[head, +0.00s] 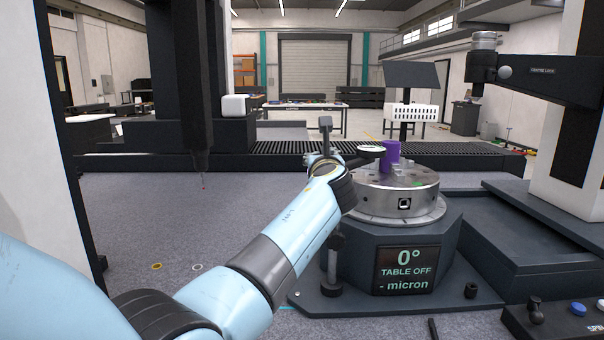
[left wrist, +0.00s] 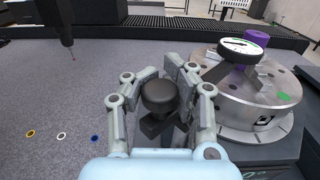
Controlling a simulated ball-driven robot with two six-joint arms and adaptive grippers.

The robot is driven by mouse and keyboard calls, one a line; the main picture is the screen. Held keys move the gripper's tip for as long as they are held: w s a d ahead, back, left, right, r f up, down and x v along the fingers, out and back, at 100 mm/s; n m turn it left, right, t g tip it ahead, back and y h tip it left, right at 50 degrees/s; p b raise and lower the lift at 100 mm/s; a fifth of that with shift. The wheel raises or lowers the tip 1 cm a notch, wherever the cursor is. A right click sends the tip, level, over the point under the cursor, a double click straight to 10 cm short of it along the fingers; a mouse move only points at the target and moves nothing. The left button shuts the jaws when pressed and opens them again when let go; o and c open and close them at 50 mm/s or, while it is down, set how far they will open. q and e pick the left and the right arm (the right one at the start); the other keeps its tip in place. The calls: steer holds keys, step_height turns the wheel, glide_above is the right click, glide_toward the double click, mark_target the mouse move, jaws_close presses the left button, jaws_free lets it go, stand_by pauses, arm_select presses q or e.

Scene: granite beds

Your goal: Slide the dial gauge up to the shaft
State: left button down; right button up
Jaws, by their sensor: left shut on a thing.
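The dial gauge (head: 371,149), with a white face, stands over the left part of the round metal table; it also shows in the left wrist view (left wrist: 240,46). The purple shaft (head: 391,151) stands upright on the table beside it and shows behind the gauge in the left wrist view (left wrist: 258,36). They overlap in the left wrist view, so I cannot tell whether they touch. My left gripper (left wrist: 160,75) is shut on the black knobbed post of the gauge stand (left wrist: 160,95), left of the round table. In the head view my arm hides most of this grip. My right gripper is out of view.
The round metal table (head: 365,195) sits on a dark pedestal whose screen (head: 406,270) reads 0°, TABLE OFF, - micron. A dark overhanging arm (head: 550,78) reaches in at the upper right. A thin probe (head: 203,170) hangs at the left. The granite bed (head: 130,215) is mostly clear there.

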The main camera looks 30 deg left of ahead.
arm_select(q)
steer(key=shift+w+d+f, duration=0.3)
steer(key=shift+w+d, duration=0.2)
steer(key=shift+w, duration=0.25)
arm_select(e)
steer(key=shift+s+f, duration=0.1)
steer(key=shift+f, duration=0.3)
arm_select(q)
steer(key=c, duration=1.8)
jaws_free()
steer(key=shift+d, duration=0.1)
steer(key=o, duration=0.8)
steer(key=shift+d+r, duration=0.2)
steer(key=shift+d, duration=0.25)
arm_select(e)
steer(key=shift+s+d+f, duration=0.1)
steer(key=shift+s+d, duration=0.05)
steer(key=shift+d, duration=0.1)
arm_select(q)
steer(key=shift+a, duration=0.1)
